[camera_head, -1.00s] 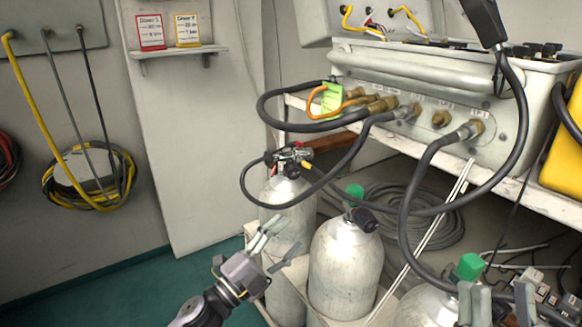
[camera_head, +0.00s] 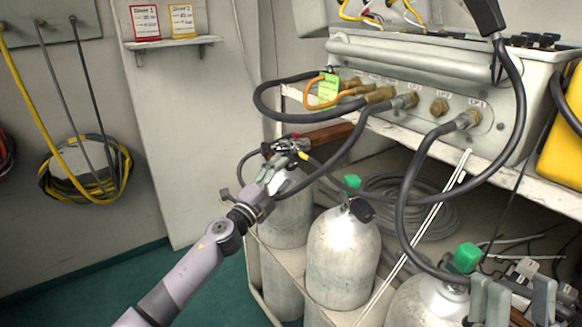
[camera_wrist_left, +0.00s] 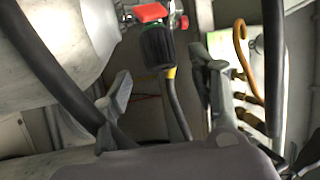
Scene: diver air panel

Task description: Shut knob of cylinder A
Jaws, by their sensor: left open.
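The rear left cylinder (camera_head: 287,222) is pale and scuffed, with a valve and black hose at its top; no letter A is readable on it. My left gripper (camera_head: 279,170) is at this valve and partly covers it. In the left wrist view, a black ribbed knob (camera_wrist_left: 157,47) with a red part (camera_wrist_left: 149,13) above it shows just beyond and between the spread fingers of my left gripper (camera_wrist_left: 160,78). The fingers look apart from the knob. My right gripper (camera_head: 512,300) is at the lower right, fingers apart and apparently empty.
Two more cylinders with green caps stand to the right, one in the middle (camera_head: 342,255) and one at the front (camera_head: 428,302). Black hoses (camera_head: 402,200) loop from the air panel (camera_head: 440,105) over them. A white shelf (camera_head: 175,45) is on the wall.

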